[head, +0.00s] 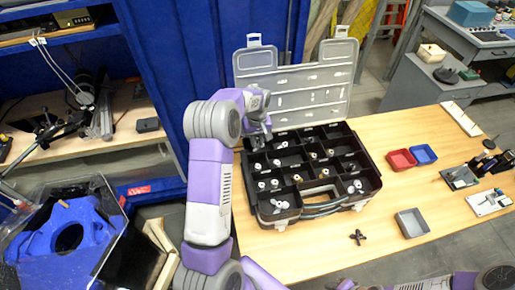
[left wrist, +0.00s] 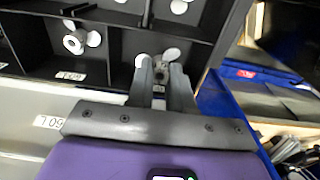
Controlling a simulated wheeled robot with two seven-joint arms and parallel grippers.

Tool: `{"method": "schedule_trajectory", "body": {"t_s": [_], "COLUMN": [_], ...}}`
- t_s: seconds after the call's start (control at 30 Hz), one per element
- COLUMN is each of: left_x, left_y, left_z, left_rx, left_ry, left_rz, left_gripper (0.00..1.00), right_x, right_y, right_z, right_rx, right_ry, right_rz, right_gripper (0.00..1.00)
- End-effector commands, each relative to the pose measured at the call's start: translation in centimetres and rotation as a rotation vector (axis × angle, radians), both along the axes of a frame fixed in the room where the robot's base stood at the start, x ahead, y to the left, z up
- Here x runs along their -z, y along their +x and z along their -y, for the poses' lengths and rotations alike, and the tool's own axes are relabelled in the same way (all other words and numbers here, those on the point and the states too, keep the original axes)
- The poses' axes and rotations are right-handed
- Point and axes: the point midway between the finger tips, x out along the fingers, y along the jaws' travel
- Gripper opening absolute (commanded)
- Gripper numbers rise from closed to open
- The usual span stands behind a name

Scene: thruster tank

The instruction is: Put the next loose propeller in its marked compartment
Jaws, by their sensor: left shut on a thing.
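The black case (head: 310,205) stands open on the wooden table, with small parts in several of its compartments. My left gripper (head: 262,132) is at the back left corner compartment. In the left wrist view my left gripper (left wrist: 160,72) points down into a compartment with white round pieces. It is shut on a small part between its fingertips, mostly hidden, so I cannot tell its shape. A black propeller (head: 358,237) lies loose on the table, to the right of the case's front. My right gripper cannot be made out; only part of my right arm shows at the bottom right.
The case's raised grey lid (head: 300,85) stands behind the compartments. A grey tray (head: 412,223), a red tray (head: 401,159) and a blue tray (head: 424,154) are on the table to the right. The blue shelf (head: 165,50) is close to the left. Table around the propeller is clear.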

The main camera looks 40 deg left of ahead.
Motion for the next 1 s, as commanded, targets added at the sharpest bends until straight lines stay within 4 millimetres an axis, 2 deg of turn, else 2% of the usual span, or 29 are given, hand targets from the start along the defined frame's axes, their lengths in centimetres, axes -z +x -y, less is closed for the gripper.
{"method": "schedule_trajectory", "body": {"t_s": [0.33,0.73,0.77,0.8,0.9,1.0], "left_x": [3.9,4.5,4.4,4.4,4.4,4.4], "left_y": [-0.1,0.0,0.0,0.0,0.0,0.0], "left_z": [0.0,0.0,0.0,0.0,0.0,0.0], "left_rx": [0.001,0.001,0.001,0.001,0.001,0.001], "left_ry": [-0.001,0.000,0.000,0.000,-0.001,-0.001], "left_rz": [-0.002,0.000,0.000,0.000,-0.001,-0.001], "left_gripper": [0.00,0.00,0.25,0.32,0.46,0.46], "right_x": [0.4,0.8,0.7,0.7,0.6,0.6], "right_y": [0.0,0.0,0.0,0.0,0.0,0.0], "right_z": [0.0,0.0,0.0,0.0,0.0,0.0], "right_rx": [0.000,0.000,0.000,0.000,0.000,0.000], "right_ry": [0.000,0.000,0.000,0.000,0.000,0.000], "right_rz": [0.000,0.000,0.000,0.000,0.000,0.000], "right_gripper": [0.43,0.43,0.43,0.43,0.43,0.43]}}
